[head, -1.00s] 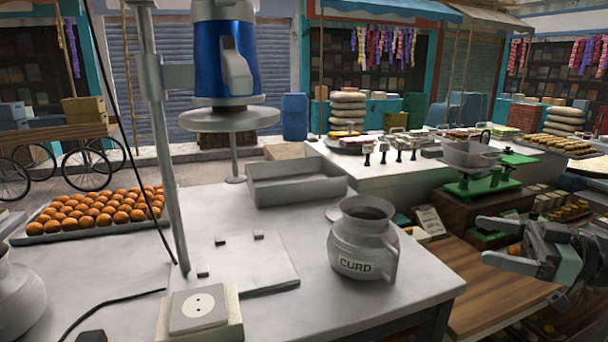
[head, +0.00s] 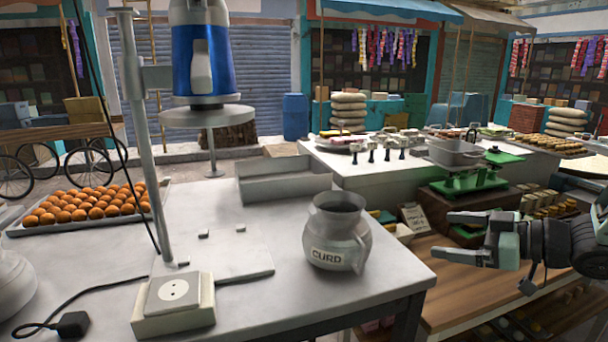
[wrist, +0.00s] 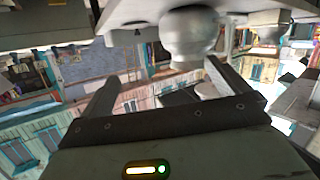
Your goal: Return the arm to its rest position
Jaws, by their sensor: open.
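My gripper (head: 462,237) is in the right part of the head view, to the right of the metal table and over the lower wooden counter. Its two fingers point left, spread apart, with nothing between them. In the wrist view my gripper (wrist: 160,85) also shows spread fingers and an empty gap. The grey metal curd pot (head: 337,232) stands upright on the table, left of my gripper and apart from it. A metal pot, likely the same one, shows at the top of the wrist view (wrist: 188,36).
The metal table (head: 300,290) carries a blue mixer (head: 203,60) on a stand, a grey tray (head: 285,186), a socket box (head: 173,305) and a tray of orange balls (head: 90,204). A green scale (head: 470,183) stands behind my gripper. The wooden counter (head: 460,290) is largely bare.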

